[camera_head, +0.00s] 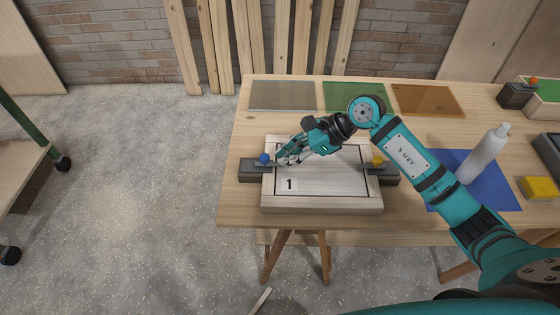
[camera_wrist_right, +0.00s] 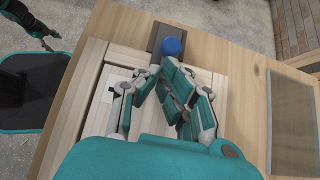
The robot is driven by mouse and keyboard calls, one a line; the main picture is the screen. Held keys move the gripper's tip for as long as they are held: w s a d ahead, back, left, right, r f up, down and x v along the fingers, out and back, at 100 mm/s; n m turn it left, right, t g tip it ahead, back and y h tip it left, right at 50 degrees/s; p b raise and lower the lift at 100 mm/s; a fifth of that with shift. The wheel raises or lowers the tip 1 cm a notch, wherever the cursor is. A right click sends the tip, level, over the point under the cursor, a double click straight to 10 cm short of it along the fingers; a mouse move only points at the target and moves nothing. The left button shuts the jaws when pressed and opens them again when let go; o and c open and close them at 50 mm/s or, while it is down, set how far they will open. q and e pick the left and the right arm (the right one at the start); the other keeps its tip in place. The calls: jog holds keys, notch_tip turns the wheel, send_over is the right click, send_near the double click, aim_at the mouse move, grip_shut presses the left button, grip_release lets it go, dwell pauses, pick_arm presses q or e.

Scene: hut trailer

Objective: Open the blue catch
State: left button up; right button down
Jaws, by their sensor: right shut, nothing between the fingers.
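The blue catch (camera_head: 264,158) is a round blue knob on a dark grey block at the left edge of a framed pale wooden board (camera_head: 320,203) marked 1. In the right wrist view the blue knob (camera_wrist_right: 171,47) stands just beyond my fingertips. My right gripper (camera_head: 281,160) is shut and empty, its tips just right of the knob; I cannot tell whether they touch it. Its fingers also show in the right wrist view (camera_wrist_right: 158,76). My left gripper (camera_wrist_right: 48,42) shows small at the upper left of that view, its jaws unclear.
Grey, green and orange mats lie along the back of the table. A white bottle (camera_head: 484,154) stands on a blue mat (camera_head: 495,190) at right, near a yellow block (camera_head: 538,188).

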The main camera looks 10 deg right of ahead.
jog(key=v, duration=0.4)
jog(key=shift+d+r, duration=0.15)
jog(key=shift+d, duration=0.25)
pick_arm(q)
jog(key=shift+w+a+f+b, duration=0.15)
jog(key=shift+w+f+b, duration=0.1)
jog(key=shift+f+b, duration=0.3)
pick_arm(e)
jog(key=v, duration=0.4)
jog(key=shift+a+r, duration=0.15)
jog(key=shift+r, duration=0.15)
pick_arm(q)
jog(key=shift+s+d, duration=0.15)
jog(key=shift+d, duration=0.15)
